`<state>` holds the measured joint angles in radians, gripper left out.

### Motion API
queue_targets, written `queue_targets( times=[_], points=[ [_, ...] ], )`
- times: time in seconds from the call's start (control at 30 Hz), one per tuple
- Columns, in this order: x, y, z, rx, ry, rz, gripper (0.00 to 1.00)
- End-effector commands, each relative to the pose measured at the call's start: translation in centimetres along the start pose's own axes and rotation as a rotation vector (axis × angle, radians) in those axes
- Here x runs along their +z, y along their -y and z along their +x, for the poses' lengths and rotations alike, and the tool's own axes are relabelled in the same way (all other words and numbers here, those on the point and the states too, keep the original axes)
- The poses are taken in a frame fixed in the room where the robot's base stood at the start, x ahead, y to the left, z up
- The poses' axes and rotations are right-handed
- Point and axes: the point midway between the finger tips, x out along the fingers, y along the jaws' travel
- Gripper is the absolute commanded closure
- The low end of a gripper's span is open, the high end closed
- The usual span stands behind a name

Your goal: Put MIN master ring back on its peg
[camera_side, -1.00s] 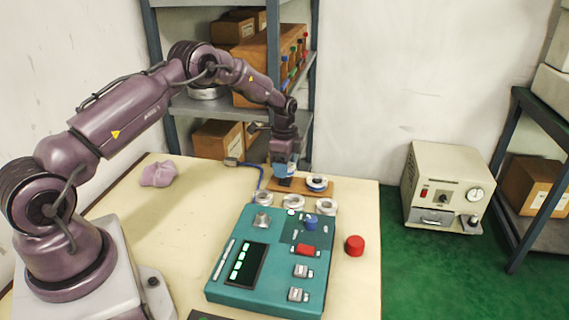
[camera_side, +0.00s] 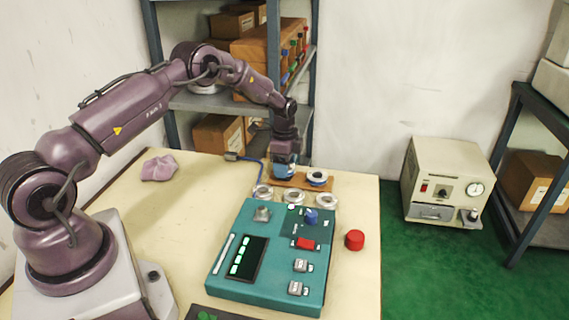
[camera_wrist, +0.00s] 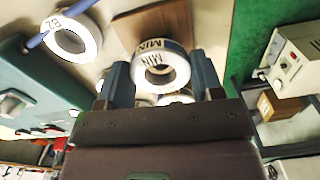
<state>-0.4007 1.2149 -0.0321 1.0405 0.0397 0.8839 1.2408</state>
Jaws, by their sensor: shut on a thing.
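The MIN master ring (camera_wrist: 162,68), white with black "MIN" lettering, is between the two fingers of my gripper (camera_wrist: 163,80) in the wrist view, and the gripper is shut on it. In the side view my gripper (camera_side: 284,172) points down at the left part of the wooden board (camera_side: 318,187), very low over it. The held ring cannot be made out clearly there. The board also shows beyond the ring in the wrist view (camera_wrist: 180,22). No peg is visible under the ring, and I cannot tell whether the ring touches the board. A ring with a blue band (camera_side: 316,178) sits on the board's right part.
Three pale rings stand in front of the board: left (camera_side: 262,192), middle (camera_side: 293,197) and right (camera_side: 327,201). A teal instrument (camera_side: 270,262) lies nearer, with a red cap (camera_side: 355,240) beside it. The table's left part is mostly clear.

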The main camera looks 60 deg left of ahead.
Motion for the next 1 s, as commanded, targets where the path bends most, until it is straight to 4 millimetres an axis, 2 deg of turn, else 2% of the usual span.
queue_targets(
  times=[1.0],
  points=[
    [0.0,0.0,1.3,-0.001,-0.001,-0.001,0.76]
  ],
)
